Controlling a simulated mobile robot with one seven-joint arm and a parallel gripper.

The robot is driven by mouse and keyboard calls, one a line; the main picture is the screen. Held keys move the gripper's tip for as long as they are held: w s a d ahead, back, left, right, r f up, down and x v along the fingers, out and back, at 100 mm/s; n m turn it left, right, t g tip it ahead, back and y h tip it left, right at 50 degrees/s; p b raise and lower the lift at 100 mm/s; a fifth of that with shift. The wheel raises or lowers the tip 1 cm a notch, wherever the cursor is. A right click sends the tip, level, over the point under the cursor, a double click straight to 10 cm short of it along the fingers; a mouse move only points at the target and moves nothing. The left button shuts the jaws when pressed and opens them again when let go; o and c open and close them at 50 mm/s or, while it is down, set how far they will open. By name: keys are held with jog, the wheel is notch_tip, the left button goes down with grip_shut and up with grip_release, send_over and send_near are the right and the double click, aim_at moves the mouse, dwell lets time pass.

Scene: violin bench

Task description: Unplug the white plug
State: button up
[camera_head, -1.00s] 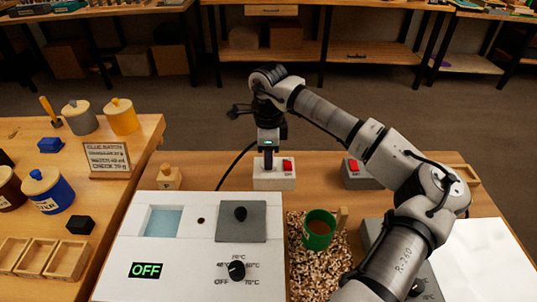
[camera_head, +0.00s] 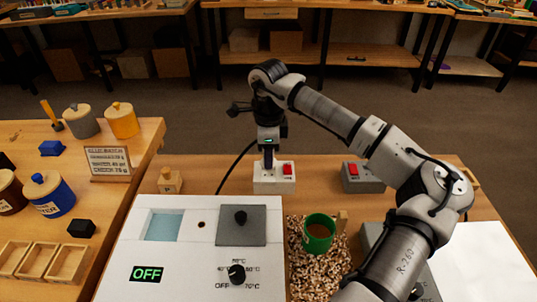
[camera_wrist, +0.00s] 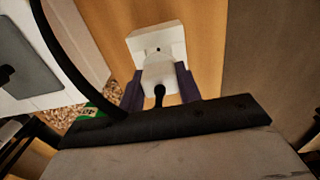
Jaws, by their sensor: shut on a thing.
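My gripper (camera_head: 268,164) points down over the white socket box (camera_head: 274,182) with a red switch, at the back of the bench. In the wrist view its two dark fingers (camera_wrist: 159,92) close on the sides of the white plug (camera_wrist: 158,75). A short black cable end comes out of the plug towards me. The white box (camera_wrist: 150,40) with a small dark hole shows just beyond the plug. I cannot tell whether the plug's pins are still in the box. The black cable (camera_head: 235,163) curves down to the left behind the white machine.
The white machine (camera_head: 135,235) with an OFF display stands in front. A green pot (camera_head: 319,233) sits on wood chips (camera_head: 300,265). A grey box (camera_head: 361,182) with a red switch stands right of the socket box. A small wooden block (camera_head: 169,182) stands left.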

jog(key=shift+r, duration=0.2)
jog(key=shift+r+p, duration=1.7)
jog(key=shift+r, duration=1.75)
jog(key=shift+w, duration=0.1)
